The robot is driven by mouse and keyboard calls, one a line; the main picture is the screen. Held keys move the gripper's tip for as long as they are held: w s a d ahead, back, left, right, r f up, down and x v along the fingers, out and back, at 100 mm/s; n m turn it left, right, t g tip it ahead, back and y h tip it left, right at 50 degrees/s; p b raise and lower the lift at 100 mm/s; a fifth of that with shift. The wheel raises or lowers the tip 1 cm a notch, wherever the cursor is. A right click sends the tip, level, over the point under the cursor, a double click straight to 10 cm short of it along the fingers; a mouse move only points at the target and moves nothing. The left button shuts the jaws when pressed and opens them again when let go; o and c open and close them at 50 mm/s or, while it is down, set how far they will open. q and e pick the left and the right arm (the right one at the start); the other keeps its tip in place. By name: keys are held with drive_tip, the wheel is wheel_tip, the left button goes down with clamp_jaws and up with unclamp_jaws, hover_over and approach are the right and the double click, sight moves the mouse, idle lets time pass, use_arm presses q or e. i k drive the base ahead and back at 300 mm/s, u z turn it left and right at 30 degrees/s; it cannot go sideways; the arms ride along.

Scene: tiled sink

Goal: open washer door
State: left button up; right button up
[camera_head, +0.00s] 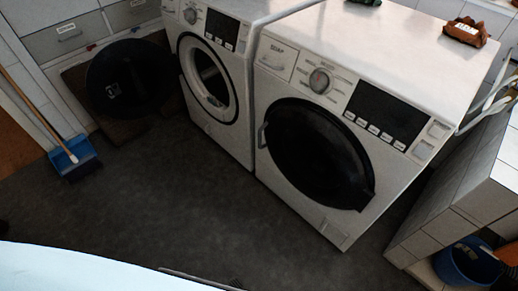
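Two white front-loading machines stand side by side. The right machine (262,131) has a round black door (315,155) that looks shut, with a grey handle (262,136) at its left edge. The left machine (222,128) shows an open round porthole (208,76). A large black disc (130,76) to its left appears to be its door swung wide open. Neither of my grippers is in view.
Dark floor (200,205) in front of the machines is clear. A broom with a blue dustpan (70,155) stands at the left. A tiled block (455,215) and a blue bucket (468,262) are at the right. A brown packet (466,31) lies on the right machine.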

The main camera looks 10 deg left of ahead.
sight(313, 154)
drive_tip(key=u, duration=0.85)
drive_tip(key=i, duration=1.1)
drive_tip(key=z, duration=0.15)
